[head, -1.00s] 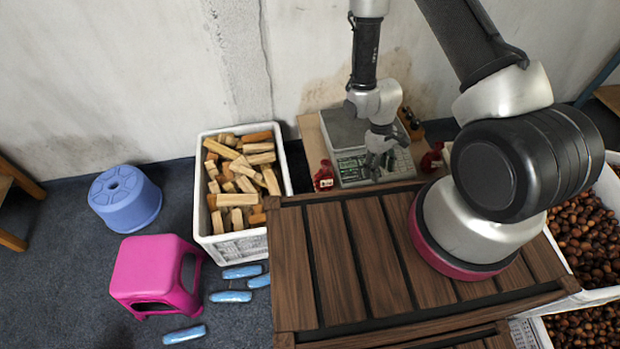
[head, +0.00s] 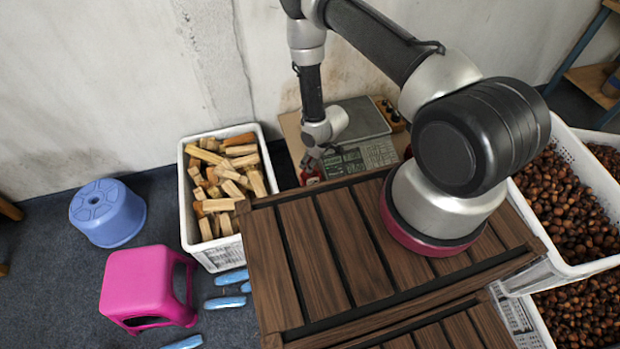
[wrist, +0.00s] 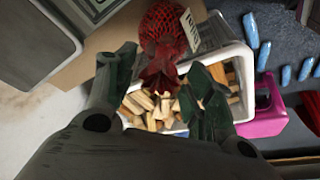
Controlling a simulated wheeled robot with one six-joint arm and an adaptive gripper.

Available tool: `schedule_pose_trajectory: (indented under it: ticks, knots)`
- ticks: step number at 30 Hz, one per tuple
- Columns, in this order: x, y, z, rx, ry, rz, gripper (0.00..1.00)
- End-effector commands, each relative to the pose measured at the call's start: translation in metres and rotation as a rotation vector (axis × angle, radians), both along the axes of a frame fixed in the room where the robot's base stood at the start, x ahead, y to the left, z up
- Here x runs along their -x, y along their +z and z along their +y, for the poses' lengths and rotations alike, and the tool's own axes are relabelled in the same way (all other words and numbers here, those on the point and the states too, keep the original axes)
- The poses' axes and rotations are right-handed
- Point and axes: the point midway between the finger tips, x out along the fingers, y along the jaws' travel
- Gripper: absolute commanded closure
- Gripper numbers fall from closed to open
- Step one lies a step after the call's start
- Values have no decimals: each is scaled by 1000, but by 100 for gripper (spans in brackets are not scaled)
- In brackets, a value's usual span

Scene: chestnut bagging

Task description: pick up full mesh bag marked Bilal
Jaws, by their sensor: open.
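A red mesh bag (head: 311,178) stands on the low table beside the scale. It is mostly hidden under my gripper (head: 311,158) in the head view. In the wrist view the full red mesh bag (wrist: 165,30) has a gathered neck pointing towards my gripper (wrist: 160,88). A white tag (wrist: 190,28) with dark letters is on its right side; I cannot read the name for sure. My gripper is open, with one finger on either side of the bag's neck, and I cannot tell whether they touch it.
A white crate of wood blocks (head: 190,215) is on the left. A slatted wooden top (head: 335,250) lies in front, and crates of chestnuts (head: 565,205) stand right. A pink stool (head: 140,285) and blue stool (head: 105,215) stand on the floor.

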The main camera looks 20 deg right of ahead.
Motion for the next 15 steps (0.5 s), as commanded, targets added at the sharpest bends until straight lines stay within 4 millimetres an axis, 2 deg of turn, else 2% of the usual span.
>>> schedule_pose_trajectory:
  ticks: [3, 10, 11, 15]
  knots:
    - [-2, -11, 2, 1, 0, 1, 47]
    - [-3, -13, 3, 1, -1, 0, 47]
    - [-3, -13, 3, 1, -1, 0, 51]
    - [-3, -12, 3, 1, -1, 0, 76]
